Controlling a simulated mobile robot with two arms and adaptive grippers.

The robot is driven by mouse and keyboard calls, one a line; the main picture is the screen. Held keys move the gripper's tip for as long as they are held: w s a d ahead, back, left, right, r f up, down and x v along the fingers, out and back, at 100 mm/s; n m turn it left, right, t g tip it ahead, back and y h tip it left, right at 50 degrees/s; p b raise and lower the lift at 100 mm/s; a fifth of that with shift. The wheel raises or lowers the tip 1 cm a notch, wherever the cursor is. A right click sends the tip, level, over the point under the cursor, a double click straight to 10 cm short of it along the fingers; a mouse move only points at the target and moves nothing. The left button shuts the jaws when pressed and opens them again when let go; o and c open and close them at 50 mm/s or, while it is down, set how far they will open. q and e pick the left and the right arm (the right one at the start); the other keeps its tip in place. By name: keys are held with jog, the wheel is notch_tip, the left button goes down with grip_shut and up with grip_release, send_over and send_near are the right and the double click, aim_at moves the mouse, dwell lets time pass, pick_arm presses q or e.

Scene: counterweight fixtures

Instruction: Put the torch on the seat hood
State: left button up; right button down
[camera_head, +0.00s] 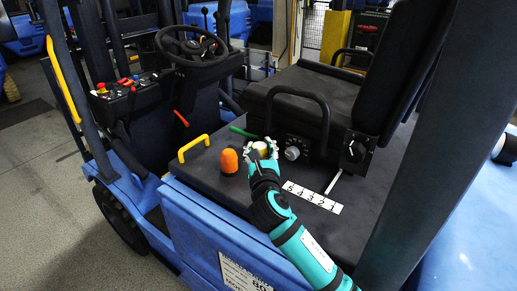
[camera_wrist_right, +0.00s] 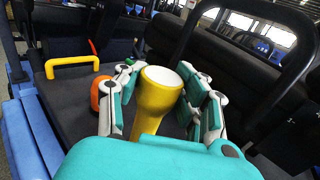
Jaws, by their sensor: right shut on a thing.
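The torch (camera_wrist_right: 157,100) is yellow with a pale, whitish round end, and it stands between the fingers of my right gripper (camera_wrist_right: 165,108) in the right wrist view. In the head view my right gripper (camera_head: 261,150) is shut on the torch (camera_head: 262,147), of which only a small pale and yellow part shows. The gripper is over the black seat hood (camera_head: 205,171) of the blue forklift, right of an orange dome. I cannot tell whether the torch touches the hood. My left gripper is not in view.
The orange dome (camera_head: 229,161) and a yellow handle (camera_head: 193,148) stand on the hood to the left. The seat (camera_head: 300,95) with its black armrest bar rises behind. A numbered white strip (camera_head: 311,196) lies to the right. The hood's front left is clear.

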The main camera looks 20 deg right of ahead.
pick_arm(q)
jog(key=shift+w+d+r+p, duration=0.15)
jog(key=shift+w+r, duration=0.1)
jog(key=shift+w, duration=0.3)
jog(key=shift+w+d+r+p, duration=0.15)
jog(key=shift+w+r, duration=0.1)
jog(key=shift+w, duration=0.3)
pick_arm(e)
jog(key=w+f, duration=0.2)
jog(key=w+d+f, duration=0.1)
jog(key=w+f, duration=0.1)
jog(key=shift+d, duration=0.1)
jog(key=c, duration=1.3)
grip_release()
jog(key=shift+f, duration=0.1)
jog(key=o, duration=0.5)
pick_arm(q)
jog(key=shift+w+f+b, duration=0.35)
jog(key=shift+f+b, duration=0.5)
jog(key=shift+b, duration=0.05)
pick_arm(e)
jog(key=shift+o, duration=0.2)
jog(key=v, duration=1.2)
jog(key=shift+r, duration=0.2)
jog(key=shift+s+f, duration=0.1)
